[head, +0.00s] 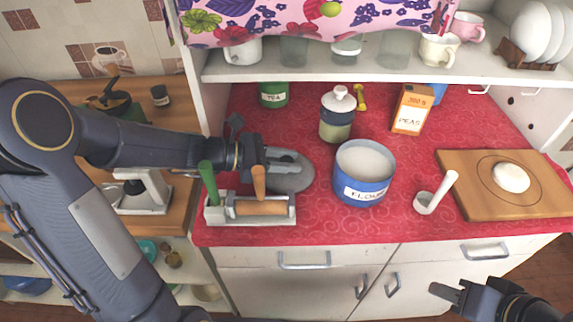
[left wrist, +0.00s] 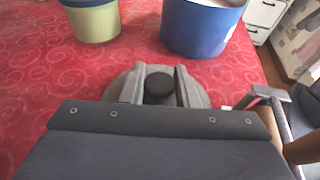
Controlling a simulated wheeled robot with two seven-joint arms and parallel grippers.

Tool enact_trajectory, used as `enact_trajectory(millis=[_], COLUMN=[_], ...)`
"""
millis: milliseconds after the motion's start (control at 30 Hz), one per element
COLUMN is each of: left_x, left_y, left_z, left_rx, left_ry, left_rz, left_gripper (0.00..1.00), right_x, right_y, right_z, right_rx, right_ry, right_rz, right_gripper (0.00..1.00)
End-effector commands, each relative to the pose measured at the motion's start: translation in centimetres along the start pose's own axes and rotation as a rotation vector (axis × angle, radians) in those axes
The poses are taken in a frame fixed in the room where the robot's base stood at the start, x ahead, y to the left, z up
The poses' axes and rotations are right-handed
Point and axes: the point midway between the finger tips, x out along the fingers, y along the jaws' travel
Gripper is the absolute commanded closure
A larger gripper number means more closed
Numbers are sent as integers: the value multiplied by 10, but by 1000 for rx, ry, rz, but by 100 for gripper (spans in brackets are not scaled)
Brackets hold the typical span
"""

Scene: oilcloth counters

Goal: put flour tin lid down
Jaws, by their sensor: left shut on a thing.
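The flour tin (head: 363,177) is blue, labelled FLOUR, and stands open on the red oilcloth with white flour showing inside. My left gripper (head: 290,163) is shut on the knob of the grey round flour tin lid (head: 296,182). The lid is just left of the tin, low over or on the oilcloth; I cannot tell if it touches. In the left wrist view the black knob (left wrist: 160,88) sits between the fingers of my left gripper (left wrist: 160,85). My right gripper (head: 447,292) is at the lower right, before the counter front.
A white-lidded jar (head: 337,120) stands behind. A scoop (head: 425,203) and a wooden board (head: 475,204) are to the right. Red cloth (head: 310,228) is bare along the front.

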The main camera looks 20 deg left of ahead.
Motion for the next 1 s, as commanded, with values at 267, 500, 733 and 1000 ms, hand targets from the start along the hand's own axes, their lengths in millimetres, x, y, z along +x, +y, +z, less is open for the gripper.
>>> enact_trajectory(millis=[267,500,733,1000], left_x=[1,0,0,-34], left_y=[0,0,0,1], left_z=[-2,-1,0,2], left_rx=[0,0,0,2], left_ry=[0,0,0,0], left_rz=[0,0,1,7], left_gripper=[95,50,50,50], right_x=[1,0,-1,-2], right_y=[1,0,0,-1], right_z=[0,0,-1,-1], right_rx=[0,0,0,0], right_ry=[1,1,1,1], right_rz=[0,0,0,0], right_gripper=[64,64,64,64])
